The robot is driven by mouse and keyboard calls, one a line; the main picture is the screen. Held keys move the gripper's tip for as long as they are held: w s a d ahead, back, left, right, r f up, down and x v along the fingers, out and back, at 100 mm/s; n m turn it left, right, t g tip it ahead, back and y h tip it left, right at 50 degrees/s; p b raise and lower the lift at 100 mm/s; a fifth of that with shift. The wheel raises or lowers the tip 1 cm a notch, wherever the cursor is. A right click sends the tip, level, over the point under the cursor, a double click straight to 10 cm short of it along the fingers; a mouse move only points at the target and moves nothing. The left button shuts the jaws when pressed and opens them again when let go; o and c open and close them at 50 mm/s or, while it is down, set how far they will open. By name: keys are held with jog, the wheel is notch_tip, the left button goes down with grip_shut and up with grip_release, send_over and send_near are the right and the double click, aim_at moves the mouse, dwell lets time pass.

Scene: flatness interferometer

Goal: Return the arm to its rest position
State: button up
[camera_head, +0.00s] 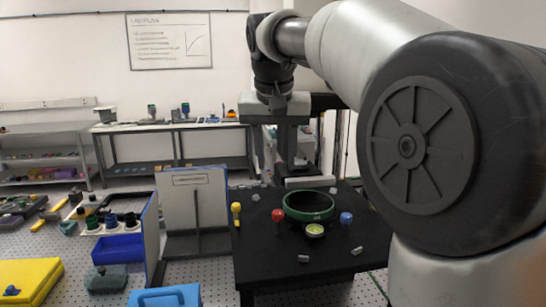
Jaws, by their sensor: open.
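My arm comes in large from the right side of the head camera view. It reaches up and left, then bends down to the wrist. My gripper (273,150) hangs pointing down beyond the far side of the black table (262,256), as seen in the picture. Its two dark fingers are apart, and no object shows between them. The fingertips look above and behind the green ring (309,207), and I cannot tell their exact height. My large shoulder joint hides the right part of the scene.
Yellow (236,208), red (278,215) and blue (346,217) knobs stand around the ring. Several small grey pieces lie on the table. A white panel (186,201) stands left of it. A blue box (119,247) and yellow case (28,279) are farther left. A bench (150,127) is behind.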

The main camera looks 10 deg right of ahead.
jog(key=s+f+n, duration=0.1)
jog(key=s+f, duration=0.4)
jog(key=s, duration=0.4)
jog(key=s+d+f+n, duration=0.1)
jog(key=s+f, duration=0.4)
jog(key=s, duration=0.3)
jog(key=s+f+n+t+y, duration=0.1)
jog(key=s+f, duration=0.5)
jog(key=s, duration=0.3)
jog(key=shift+s+d, duration=0.3)
jog(key=shift+d, duration=0.05)
jog(key=shift+f, duration=0.1)
